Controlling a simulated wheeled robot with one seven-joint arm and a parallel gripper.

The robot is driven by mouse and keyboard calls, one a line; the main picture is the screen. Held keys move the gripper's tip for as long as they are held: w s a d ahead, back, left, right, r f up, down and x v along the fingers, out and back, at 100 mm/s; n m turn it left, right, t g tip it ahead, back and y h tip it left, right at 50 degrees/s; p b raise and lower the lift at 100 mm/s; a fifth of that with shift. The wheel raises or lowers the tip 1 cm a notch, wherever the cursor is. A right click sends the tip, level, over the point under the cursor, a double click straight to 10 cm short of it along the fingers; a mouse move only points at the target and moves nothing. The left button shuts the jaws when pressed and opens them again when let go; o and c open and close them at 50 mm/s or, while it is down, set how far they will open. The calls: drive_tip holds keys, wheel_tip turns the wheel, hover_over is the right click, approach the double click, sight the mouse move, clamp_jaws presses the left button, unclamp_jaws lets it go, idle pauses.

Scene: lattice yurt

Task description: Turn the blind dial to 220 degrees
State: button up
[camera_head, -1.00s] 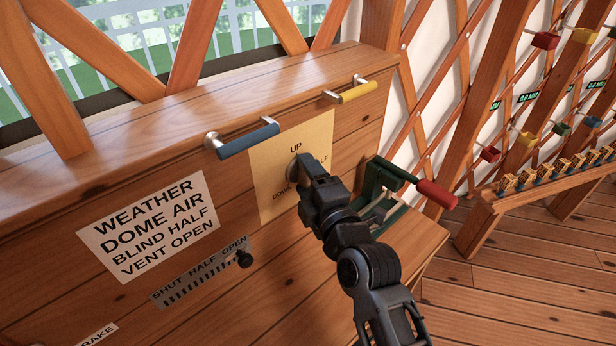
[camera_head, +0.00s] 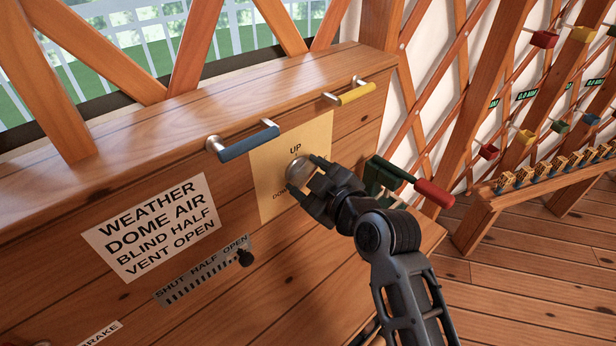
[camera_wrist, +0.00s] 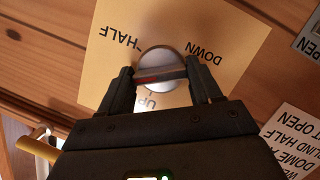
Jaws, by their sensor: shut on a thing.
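The blind dial (camera_head: 298,170) is a round silver knob on a cream plate (camera_head: 262,193) marked UP, DOWN and HALF. The plate is on the front of a wooden console. In the wrist view the dial (camera_wrist: 160,62) has a raised bar with a reddish mark near its left end. My gripper (camera_head: 304,174) has one finger on either side of the dial and is shut on it. In the wrist view, UP, DOWN and HALF appear upside down around the dial.
A blue handle (camera_head: 242,142) and a yellow handle (camera_head: 355,94) stick out above the plate. A green lever unit with a red grip (camera_head: 434,193) stands right of my gripper. A slider (camera_head: 244,259) and a sign (camera_head: 155,226) reading BLIND HALF, VENT OPEN are left and below.

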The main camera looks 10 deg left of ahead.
drive_tip(key=m, duration=0.1)
drive_tip(key=m+g+y, duration=0.1)
drive_tip(key=m, duration=0.1)
drive_tip(key=shift+w+d+m+g, duration=0.1)
drive_tip(key=shift+m+g, duration=0.2)
drive_tip(key=m+g+y+b, duration=0.1)
drive_tip(key=m, duration=0.1)
drive_tip(key=shift+f+m, duration=0.1)
drive_tip(key=shift+m, duration=0.2)
drive_tip(key=m+g+y, duration=0.1)
drive_tip(key=m, duration=0.1)
drive_tip(key=shift+w+d+m+b, duration=0.1)
drive_tip(key=shift+m+b, duration=0.2)
drive_tip(key=m+g+y+b, duration=0.1)
drive_tip(key=m, duration=0.2)
drive_tip(key=shift+f+m+y, duration=0.1)
drive_tip(key=shift+m+y, duration=0.2)
drive_tip(key=shift+y, duration=0.1)
drive_tip(key=m+y, duration=0.1)
drive_tip(key=m, duration=0.2)
drive_tip(key=shift+f+b, duration=0.1)
drive_tip(key=shift+b, duration=0.25)
drive_tip(key=shift+f+m+t+y+b, duration=0.1)
drive_tip(key=shift+m+t+y+b, duration=0.4)
drive_tip(key=shift+m, duration=2.55)
drive_tip(key=shift+f+m+t+y+b, duration=0.1)
drive_tip(key=shift+m+t+y, duration=0.65)
drive_tip(key=shift+m, duration=2.3)
drive_tip(key=shift+y, duration=0.25)
